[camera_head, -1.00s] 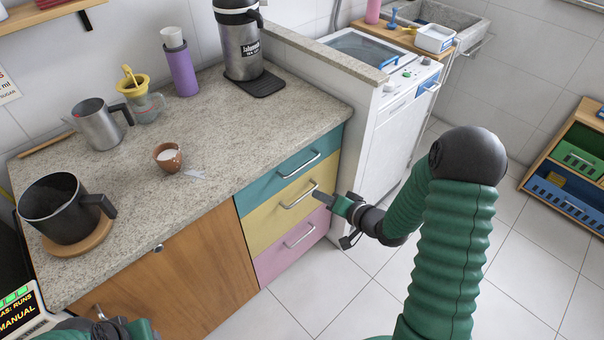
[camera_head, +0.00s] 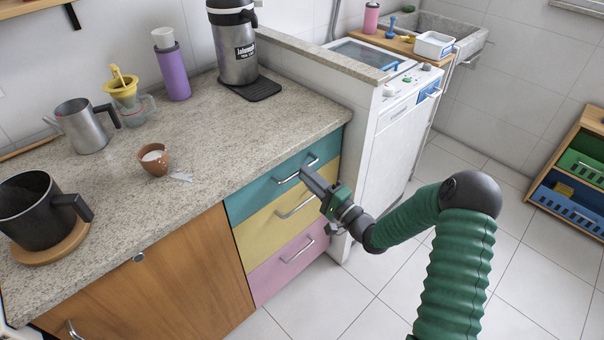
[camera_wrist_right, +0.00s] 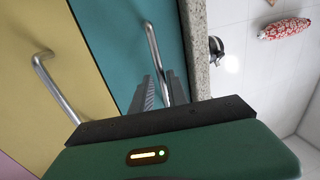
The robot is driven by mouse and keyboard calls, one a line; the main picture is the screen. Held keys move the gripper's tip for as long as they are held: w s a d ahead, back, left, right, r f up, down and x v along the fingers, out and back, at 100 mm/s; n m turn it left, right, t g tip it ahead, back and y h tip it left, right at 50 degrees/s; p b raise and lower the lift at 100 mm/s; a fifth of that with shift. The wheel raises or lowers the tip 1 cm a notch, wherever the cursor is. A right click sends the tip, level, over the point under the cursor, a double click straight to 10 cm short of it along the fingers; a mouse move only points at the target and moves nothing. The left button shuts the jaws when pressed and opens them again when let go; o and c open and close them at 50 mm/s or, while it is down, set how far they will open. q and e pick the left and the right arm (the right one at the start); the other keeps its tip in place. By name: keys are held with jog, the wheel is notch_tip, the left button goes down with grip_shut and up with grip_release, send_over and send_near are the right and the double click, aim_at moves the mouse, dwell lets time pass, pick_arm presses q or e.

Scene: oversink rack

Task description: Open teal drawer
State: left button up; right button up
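The teal drawer (camera_head: 262,196) is the top one of a stack under the counter and is shut, its front flush with the drawers below. Its silver bar handle (camera_head: 290,178) runs along its front; it also shows in the right wrist view (camera_wrist_right: 153,48). My right gripper (camera_head: 307,173) is at the right part of this handle. In the right wrist view its two fingers (camera_wrist_right: 157,92) are apart, with the handle's near end showing between them. I cannot tell if they touch it. My left gripper is not in view.
Below are a yellow drawer (camera_head: 257,236) and a pink drawer (camera_head: 270,276), both shut. The granite counter (camera_head: 215,150) overhangs the drawers and holds a small clay cup (camera_head: 153,160) and several vessels. A white appliance (camera_head: 392,150) stands to the right. The floor in front is clear.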

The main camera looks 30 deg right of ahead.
jog(key=shift+x, duration=1.1)
jog(key=shift+w+a+r, duration=0.1)
jog(key=shift+w+a, duration=0.05)
jog(key=shift+a, duration=0.1)
jog(key=shift+d, duration=0.15)
grip_shut()
